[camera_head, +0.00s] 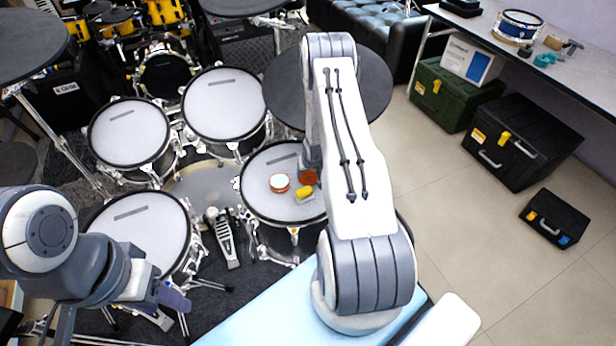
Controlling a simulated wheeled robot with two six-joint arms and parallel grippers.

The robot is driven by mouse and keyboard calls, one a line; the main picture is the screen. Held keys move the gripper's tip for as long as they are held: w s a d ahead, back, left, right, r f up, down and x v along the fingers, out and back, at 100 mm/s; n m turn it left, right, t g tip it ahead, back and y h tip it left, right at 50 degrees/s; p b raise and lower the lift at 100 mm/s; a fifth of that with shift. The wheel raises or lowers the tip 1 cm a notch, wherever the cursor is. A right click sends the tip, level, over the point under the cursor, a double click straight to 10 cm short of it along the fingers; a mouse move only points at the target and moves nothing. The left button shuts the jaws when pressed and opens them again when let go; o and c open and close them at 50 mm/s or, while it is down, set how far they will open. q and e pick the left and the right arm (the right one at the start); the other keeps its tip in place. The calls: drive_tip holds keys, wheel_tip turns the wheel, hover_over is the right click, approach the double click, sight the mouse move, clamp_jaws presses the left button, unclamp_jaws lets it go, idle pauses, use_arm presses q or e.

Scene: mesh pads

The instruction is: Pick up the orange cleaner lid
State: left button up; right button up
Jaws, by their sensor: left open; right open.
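On the white mesh pad (262,204) of the middle-right drum lies a small round orange piece with a pale top (279,183). A darker orange round piece (308,177) lies to its right, partly hidden by my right arm. I cannot tell for sure which of the two is the orange cleaner lid. A small yellow object (304,192) lies between and slightly in front of them. My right arm reaches over this pad, and its fingers are hidden behind it. My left gripper (174,298) is open and empty at the lower left, near the front-left drum, away from these pieces.
Other mesh pads (128,133) and (224,103) and a front-left pad (137,227) surround the spot. A dark cymbal pad (372,88) sits behind my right arm. A kick pedal (222,240) stands below. Black and green cases stand on open floor at right.

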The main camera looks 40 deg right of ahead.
clamp_jaws()
drive_tip(key=shift+r, duration=0.15)
